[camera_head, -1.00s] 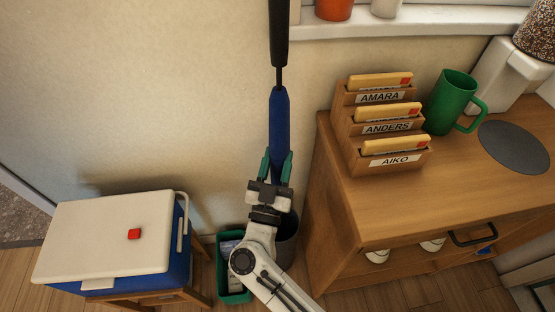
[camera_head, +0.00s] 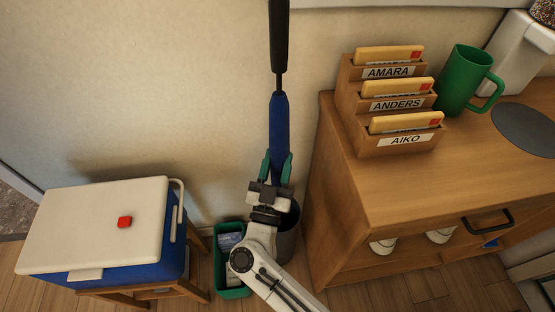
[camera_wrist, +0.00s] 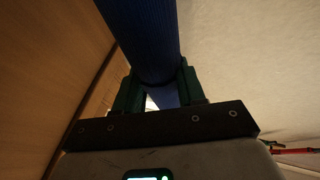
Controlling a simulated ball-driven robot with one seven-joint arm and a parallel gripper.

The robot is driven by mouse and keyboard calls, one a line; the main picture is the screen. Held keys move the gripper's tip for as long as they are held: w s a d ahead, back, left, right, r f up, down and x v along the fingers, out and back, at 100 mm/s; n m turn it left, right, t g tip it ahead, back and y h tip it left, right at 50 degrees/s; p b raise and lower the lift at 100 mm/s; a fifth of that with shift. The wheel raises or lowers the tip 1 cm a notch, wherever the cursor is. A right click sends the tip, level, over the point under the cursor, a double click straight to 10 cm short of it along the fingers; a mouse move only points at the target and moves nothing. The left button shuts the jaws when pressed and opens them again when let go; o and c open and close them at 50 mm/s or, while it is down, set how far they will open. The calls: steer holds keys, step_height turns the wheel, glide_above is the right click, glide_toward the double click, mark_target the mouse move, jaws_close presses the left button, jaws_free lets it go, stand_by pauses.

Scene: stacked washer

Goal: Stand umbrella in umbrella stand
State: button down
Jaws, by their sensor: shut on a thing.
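The umbrella (camera_head: 279,125) is blue with a black handle and is upright, handle up, in the head view. My gripper (camera_head: 277,170) has its green fingers shut on its blue part, and the wrist view shows the blue cloth (camera_wrist: 145,40) between the fingers (camera_wrist: 157,88). A grey cylindrical bin (camera_head: 287,235), likely the umbrella stand, is on the floor below and behind my gripper. My arm hides part of its opening. The umbrella's lower end is hidden by my gripper, so I cannot tell whether it is inside the bin.
A green box (camera_head: 231,285) is on the floor left of the bin. A blue and white cooler (camera_head: 95,225) rests on a wooden stool at the left. A wooden cabinet (camera_head: 400,195) at the right carries a letter rack (camera_head: 395,105) and green mug (camera_head: 465,80). The wall is behind.

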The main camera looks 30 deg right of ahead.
steer(key=shift+f+b, duration=7.25)
steer(key=shift+f, duration=2.05)
steer(key=c, duration=0.6)
jaws_free()
steer(key=shift+f, duration=0.15)
steer(key=v, duration=1)
steer(key=shift+s+a, duration=0.25)
steer(key=shift+s, duration=0.05)
steer(key=shift+f, duration=0.1)
